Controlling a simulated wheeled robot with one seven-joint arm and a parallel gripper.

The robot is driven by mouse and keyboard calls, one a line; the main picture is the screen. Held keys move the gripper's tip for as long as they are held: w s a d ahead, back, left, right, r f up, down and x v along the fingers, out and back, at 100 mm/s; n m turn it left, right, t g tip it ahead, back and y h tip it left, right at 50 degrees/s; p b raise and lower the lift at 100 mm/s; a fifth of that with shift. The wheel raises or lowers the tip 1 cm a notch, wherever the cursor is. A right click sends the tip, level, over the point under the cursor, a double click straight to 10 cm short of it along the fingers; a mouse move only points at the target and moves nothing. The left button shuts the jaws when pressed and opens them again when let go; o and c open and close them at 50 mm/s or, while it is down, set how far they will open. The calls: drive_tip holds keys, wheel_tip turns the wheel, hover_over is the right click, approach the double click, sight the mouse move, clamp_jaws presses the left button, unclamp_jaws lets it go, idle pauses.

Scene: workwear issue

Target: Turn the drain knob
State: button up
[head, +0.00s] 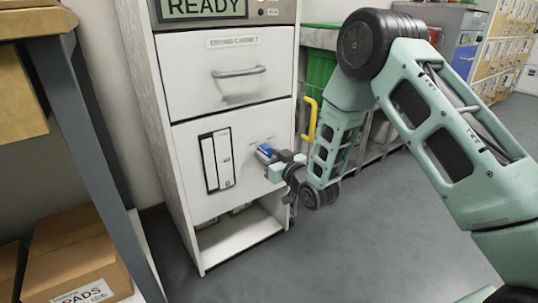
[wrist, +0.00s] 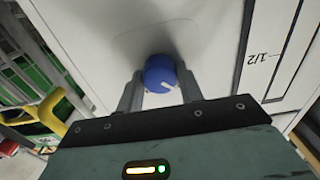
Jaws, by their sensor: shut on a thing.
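The drain knob (wrist: 160,72) is a round blue knob with a white mark on its face, on the white front of the drying cabinet. The mark points to the lower right in the wrist view. In the head view the blue knob (head: 266,150) shows at the tip of my gripper (head: 270,158). In the wrist view my gripper (wrist: 160,92) has one finger on each side of the knob and is shut on it. The drying cabinet (head: 235,130) stands upright, with a panel reading READY at its top.
A drawer with a bar handle (head: 238,72) is above the knob. A level gauge (head: 217,160) is to its left in the head view. A yellow handle (head: 309,119) and green bin (head: 319,75) are right of the cabinet. A shelf with cardboard boxes (head: 75,255) stands left; grey floor is clear in front.

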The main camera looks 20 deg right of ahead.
drive_tip(key=shift+f, duration=0.1)
idle(0.4)
drive_tip(key=o, duration=1)
drive_tip(key=shift+s, duration=0.1)
drive_tip(key=p+v, duration=0.5)
drive_tip(key=v, duration=1.2)
drive_tip(key=shift+s, duration=0.1)
